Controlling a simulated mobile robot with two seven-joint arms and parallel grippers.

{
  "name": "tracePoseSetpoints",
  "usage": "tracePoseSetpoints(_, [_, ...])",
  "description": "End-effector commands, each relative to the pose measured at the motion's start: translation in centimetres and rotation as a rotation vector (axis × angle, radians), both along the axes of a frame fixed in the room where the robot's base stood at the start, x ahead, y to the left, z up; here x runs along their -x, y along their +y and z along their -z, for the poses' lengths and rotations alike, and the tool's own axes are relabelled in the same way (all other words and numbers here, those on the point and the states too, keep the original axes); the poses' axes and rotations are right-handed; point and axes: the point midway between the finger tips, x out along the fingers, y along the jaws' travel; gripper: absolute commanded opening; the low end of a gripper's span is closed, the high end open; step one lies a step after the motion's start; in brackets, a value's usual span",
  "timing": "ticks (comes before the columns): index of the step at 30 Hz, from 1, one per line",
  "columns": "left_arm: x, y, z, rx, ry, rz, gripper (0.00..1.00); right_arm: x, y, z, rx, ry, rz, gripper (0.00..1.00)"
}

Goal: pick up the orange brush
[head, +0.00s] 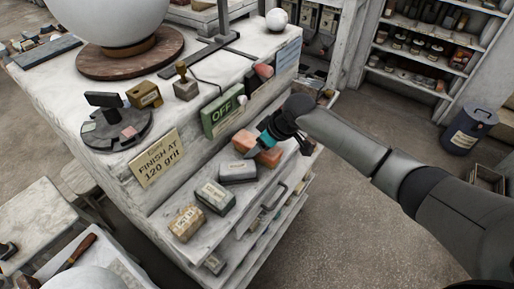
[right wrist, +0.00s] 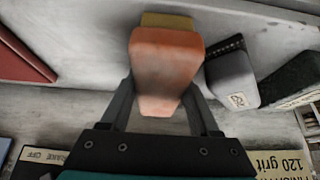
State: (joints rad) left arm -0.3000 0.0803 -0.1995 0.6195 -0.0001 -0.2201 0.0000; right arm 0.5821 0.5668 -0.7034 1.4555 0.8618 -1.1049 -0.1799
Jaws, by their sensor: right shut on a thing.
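The orange brush (right wrist: 165,65) is a rounded orange block with a yellow strip along its far side, between the two fingers of my right gripper (right wrist: 158,103) in the right wrist view. The fingers are shut on its sides. In the head view the brush (head: 269,157) shows in orange patches around my right gripper (head: 258,148), which covers part of it. It is over the right end of the ledge above the drawers. I cannot tell whether it touches the ledge. My left gripper is not in view.
A grey block (head: 238,172), a dark green block (head: 215,197) and a tan block (head: 186,222) lie in a row on the ledge. Behind stand a green OFF sign (head: 222,112) and a "FINISH AT 120 grit" sign (head: 158,158).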

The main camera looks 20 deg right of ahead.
Motion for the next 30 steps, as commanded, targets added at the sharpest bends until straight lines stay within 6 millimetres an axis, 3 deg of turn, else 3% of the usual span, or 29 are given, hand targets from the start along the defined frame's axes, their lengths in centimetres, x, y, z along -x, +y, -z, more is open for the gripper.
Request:
tracePoseSetpoints(5, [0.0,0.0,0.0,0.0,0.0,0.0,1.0,0.0,0.0,-0.1,-0.001,-0.002,0.0,0.0])
tracePoseSetpoints(17, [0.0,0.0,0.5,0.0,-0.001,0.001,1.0,-0.1,0.0,-0.5,-0.002,-0.005,-0.001,0.0])
tracePoseSetpoints(20, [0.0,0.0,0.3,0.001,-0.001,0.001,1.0,0.2,-0.2,-1.4,-0.001,-0.003,0.0,0.0])
tracePoseSetpoints(29, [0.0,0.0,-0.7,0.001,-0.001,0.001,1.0,0.1,-0.2,-7.9,-0.001,-0.008,-0.001,0.0])
tracePoseSetpoints(30, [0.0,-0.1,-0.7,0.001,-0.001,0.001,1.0,0.8,-0.7,-7.8,0.002,0.001,0.002,0.0])
